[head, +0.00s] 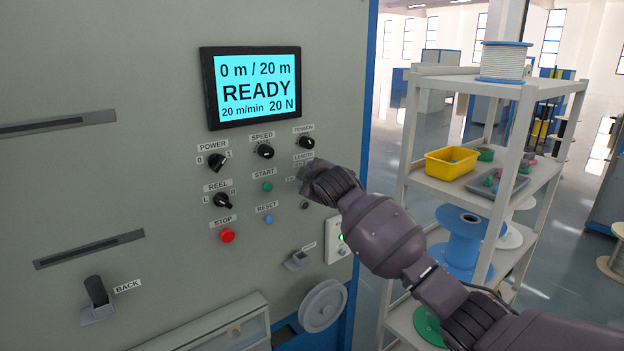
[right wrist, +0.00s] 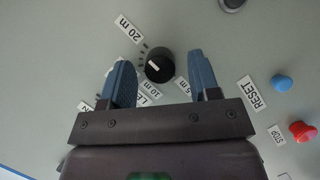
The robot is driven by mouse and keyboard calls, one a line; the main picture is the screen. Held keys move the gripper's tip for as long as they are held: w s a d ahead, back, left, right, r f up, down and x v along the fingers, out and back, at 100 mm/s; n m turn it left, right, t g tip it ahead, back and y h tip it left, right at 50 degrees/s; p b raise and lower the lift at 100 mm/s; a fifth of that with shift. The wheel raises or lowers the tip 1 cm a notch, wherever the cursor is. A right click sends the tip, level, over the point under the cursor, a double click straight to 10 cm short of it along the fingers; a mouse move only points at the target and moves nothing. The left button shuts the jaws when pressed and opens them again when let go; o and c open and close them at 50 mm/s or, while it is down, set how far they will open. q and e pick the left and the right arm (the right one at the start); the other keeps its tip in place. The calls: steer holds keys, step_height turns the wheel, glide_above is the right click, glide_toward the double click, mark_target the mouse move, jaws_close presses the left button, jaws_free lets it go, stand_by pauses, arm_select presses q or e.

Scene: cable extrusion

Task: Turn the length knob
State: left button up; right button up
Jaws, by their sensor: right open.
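The length knob (right wrist: 159,66) is a round black dial with a white mark, on the grey panel among scale labels including "20 m" and "5 m". Its mark points to the left in the right wrist view. My right gripper (right wrist: 160,78) is open, with one blue finger on each side of the knob and a visible gap to each. In the head view my right gripper (head: 314,180) is at the panel below the LENGTH label and hides the knob. The screen (head: 254,88) reads "0 m / 20 m", "READY", "20 m/min" and "20 N". My left gripper is out of view.
Nearby are the tension knob (head: 306,142), speed knob (head: 265,152), green start button (head: 267,187), blue reset button (head: 269,219) and red stop button (head: 228,235). A shelf (head: 483,82) with spools and bins stands to the right of the machine.

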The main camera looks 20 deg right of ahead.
steer(key=shift+s, duration=0.1)
steer(key=b+v, duration=0.1)
steer(key=v, duration=0.9)
steer(key=shift+s+b, duration=0.25)
steer(key=shift+b, duration=0.05)
steer(key=shift+r, duration=0.1)
